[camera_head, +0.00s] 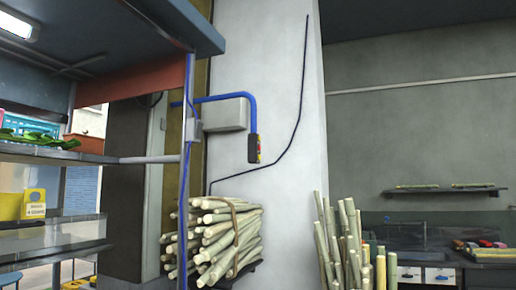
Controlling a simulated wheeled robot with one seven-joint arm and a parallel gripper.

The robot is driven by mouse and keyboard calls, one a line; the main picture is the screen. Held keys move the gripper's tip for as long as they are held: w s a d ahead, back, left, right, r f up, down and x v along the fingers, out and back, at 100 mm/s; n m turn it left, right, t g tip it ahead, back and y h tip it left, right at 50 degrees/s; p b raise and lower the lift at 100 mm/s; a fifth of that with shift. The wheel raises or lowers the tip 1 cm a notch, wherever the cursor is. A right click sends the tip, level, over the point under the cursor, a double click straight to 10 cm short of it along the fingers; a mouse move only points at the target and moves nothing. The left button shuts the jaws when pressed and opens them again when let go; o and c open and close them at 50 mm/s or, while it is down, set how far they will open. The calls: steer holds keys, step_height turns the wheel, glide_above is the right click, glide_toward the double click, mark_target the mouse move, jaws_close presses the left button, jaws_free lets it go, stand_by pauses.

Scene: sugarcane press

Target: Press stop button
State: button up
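A small dark control box (253,148) hangs at the lower end of a blue bent pipe (232,97), in front of the white pillar. Small red and yellow spots show along its right edge; they are too small to tell which one is the stop button. The box is seen nearly side-on. My gripper is not in view.
A strapped bundle of sugarcane (222,240) lies below the control box, and upright canes (345,245) stand right of it. A metal shelf stall (60,155) with an overhanging roof fills the left. A dark counter (430,258) stands at the right, under a wall shelf (445,189).

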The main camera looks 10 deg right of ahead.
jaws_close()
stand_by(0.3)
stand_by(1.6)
